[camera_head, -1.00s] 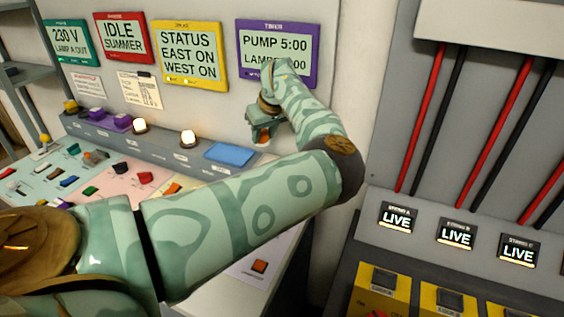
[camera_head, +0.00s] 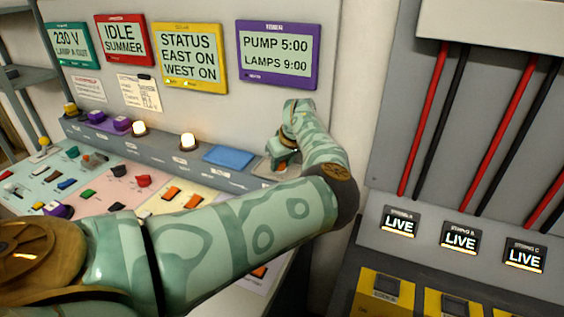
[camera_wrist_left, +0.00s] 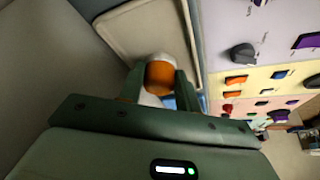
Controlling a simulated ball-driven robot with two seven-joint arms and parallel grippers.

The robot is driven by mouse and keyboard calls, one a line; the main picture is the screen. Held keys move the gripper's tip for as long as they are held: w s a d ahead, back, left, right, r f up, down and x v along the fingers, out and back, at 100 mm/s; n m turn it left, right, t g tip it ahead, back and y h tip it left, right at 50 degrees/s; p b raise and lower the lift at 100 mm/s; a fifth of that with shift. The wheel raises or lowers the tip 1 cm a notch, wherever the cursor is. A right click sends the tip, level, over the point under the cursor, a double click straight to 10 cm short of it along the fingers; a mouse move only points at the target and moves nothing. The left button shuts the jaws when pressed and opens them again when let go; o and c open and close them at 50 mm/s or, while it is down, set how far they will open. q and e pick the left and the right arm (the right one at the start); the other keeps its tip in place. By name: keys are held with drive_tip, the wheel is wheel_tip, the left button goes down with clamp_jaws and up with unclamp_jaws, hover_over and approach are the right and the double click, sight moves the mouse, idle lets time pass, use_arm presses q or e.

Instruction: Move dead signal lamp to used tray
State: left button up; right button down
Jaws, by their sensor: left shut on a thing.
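My left gripper (camera_head: 284,163) is low over the right end of the grey ledge, pointing down. In the left wrist view its fingers (camera_wrist_left: 160,85) are shut on the dead signal lamp (camera_wrist_left: 160,74), an unlit orange dome with a white base. The lamp is mostly hidden by the gripper in the head view. A pale, rimmed tray (camera_wrist_left: 120,20) lies just beyond the lamp in the wrist view; I take it for the used tray. Whether the lamp touches it I cannot tell. My right gripper is not in view.
Two lit lamps, the left (camera_head: 139,128) and the right (camera_head: 188,140), stand on the ledge. A blue pad (camera_head: 228,155) lies left of my gripper. The switch panel (camera_head: 100,178) is in front, the display wall behind. A battery cabinet (camera_head: 450,200) stands to the right.

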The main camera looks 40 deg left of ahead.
use_arm(q)
drive_tip(key=o, duration=1)
drive_tip(key=shift+f, duration=0.1)
drive_tip(key=p+v, duration=0.2)
drive_tip(key=v, duration=1)
